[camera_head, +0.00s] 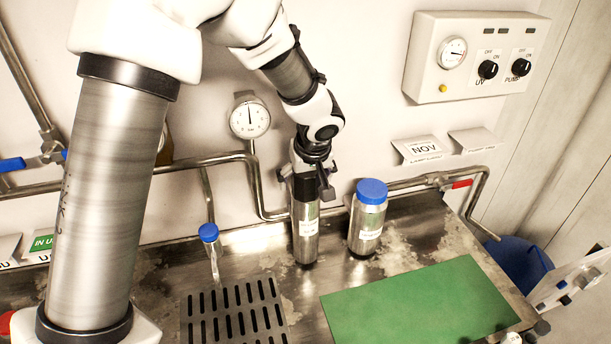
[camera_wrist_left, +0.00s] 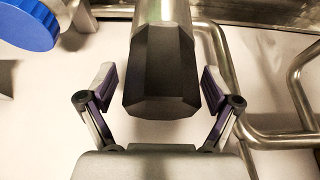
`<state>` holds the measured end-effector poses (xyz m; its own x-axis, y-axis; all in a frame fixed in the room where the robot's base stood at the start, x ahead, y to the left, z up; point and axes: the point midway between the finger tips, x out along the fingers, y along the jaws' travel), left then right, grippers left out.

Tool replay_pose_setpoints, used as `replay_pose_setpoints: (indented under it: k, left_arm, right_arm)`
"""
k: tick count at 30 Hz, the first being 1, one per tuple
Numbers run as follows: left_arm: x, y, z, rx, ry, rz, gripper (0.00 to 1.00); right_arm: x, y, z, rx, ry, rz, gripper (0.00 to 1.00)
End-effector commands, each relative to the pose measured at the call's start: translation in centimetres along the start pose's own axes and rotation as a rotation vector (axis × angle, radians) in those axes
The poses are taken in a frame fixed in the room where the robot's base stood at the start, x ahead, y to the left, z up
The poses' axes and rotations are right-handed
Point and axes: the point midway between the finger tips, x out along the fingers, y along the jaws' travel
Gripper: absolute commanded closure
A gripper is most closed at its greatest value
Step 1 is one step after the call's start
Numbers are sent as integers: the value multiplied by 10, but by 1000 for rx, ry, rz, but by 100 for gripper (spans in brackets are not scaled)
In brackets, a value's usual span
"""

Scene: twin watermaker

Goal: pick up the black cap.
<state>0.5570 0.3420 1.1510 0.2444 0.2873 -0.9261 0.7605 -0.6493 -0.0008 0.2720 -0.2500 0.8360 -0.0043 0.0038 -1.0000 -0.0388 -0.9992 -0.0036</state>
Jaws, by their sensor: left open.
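The black cap (camera_wrist_left: 162,70) is faceted and sits on a steel cylinder (camera_head: 306,240) with a white label, standing upright on the metal counter. In the head view the cap (camera_head: 305,192) is partly hidden by my left gripper (camera_head: 306,182), which comes down over it from above. In the left wrist view my left gripper (camera_wrist_left: 160,88) is open, one finger on each side of the cap, with visible gaps between fingers and cap. My right gripper is not in view.
A steel bottle with a blue cap (camera_head: 371,191) stands just right of the cylinder. A slotted drain grate (camera_head: 233,312) and a green mat (camera_head: 420,305) lie in front. Pipes (camera_head: 250,165) run along the wall behind.

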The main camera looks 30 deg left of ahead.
Motion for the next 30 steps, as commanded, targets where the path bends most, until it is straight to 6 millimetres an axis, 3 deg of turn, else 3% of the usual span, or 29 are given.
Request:
replay_pose_setpoints:
  k: [1,6,18,30]
  left_arm:
    - [0,0,0,0,1,0,14]
    - [0,0,0,0,0,0,71]
    - [-5,0,-2,-1,0,-1,76]
    - [-83,0,-34,-1,3,1,76]
  right_arm:
    - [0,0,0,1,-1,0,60]
    - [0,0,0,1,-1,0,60]
    - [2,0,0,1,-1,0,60]
    - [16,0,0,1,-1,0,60]
